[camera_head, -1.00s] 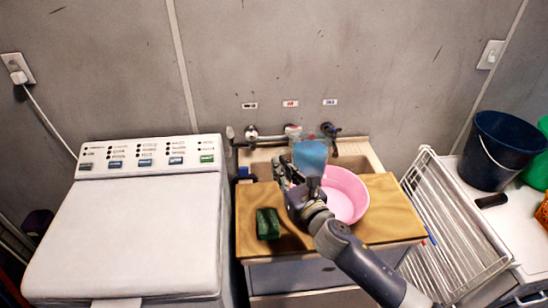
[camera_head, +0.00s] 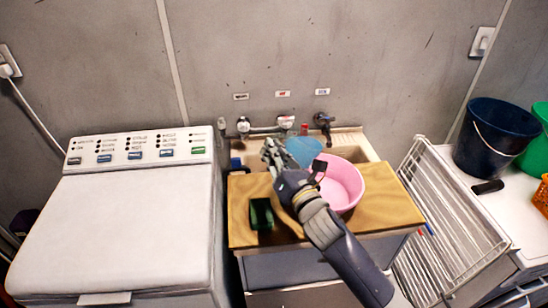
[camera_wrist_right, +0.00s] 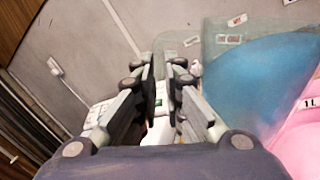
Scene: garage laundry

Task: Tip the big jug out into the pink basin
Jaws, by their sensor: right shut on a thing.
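The big jug (camera_head: 304,151) is clear with blue contents, held above the sink beside the far left of the pink basin (camera_head: 343,187). My right gripper (camera_head: 270,152) is shut on the jug at its left side and partly hides it in the head view. In the right wrist view the gripper fingers (camera_wrist_right: 167,75) are close together, with the jug (camera_wrist_right: 262,80) to their right. The blue surface slants across the jug there, and the basin (camera_wrist_right: 300,140) shows below it. I see no stream falling. My left gripper is out of view.
Taps (camera_head: 285,123) are behind. A washer (camera_head: 120,230) is left; a white rack (camera_head: 450,220) and dark bucket (camera_head: 495,135) are right.

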